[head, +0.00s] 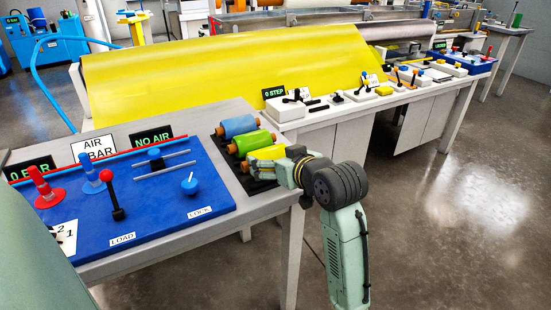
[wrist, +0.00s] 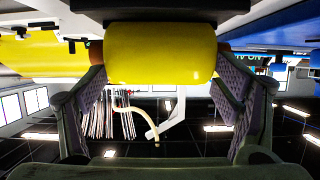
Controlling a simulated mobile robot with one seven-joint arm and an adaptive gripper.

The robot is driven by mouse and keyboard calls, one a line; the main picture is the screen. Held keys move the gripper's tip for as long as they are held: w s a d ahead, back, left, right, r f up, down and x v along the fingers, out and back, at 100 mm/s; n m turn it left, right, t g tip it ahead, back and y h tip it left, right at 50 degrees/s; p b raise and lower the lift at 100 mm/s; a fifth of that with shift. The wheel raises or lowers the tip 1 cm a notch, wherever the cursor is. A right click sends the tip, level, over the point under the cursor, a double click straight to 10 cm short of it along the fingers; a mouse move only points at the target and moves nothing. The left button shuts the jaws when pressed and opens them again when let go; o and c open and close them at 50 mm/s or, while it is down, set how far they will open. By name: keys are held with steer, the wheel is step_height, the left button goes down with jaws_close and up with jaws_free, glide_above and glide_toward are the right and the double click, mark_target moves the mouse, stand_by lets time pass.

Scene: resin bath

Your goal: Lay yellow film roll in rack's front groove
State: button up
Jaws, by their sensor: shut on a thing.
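The yellow film roll (head: 265,153) is at the near end of the black rack (head: 257,187), in front of the green roll (head: 252,143) and the blue roll (head: 239,126). My gripper (head: 281,167) is over the rack's right front side, shut on the yellow roll. In the wrist view the yellow roll (wrist: 160,53) lies across between the two fingers of my gripper (wrist: 160,76), its orange ends at the finger pads. The front groove is hidden under the roll and gripper. I cannot tell whether the roll touches the groove.
A blue panel (head: 150,222) with a red-knobbed lever (head: 113,195) and other fittings lies left of the rack on the grey table (head: 262,203). A wide yellow sheet (head: 230,70) spans behind. Open floor (head: 450,210) is at right.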

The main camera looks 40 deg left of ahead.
steer(key=shift+f, duration=0.45)
steer(key=o, duration=1.3)
steer(key=shift+o, duration=0.2)
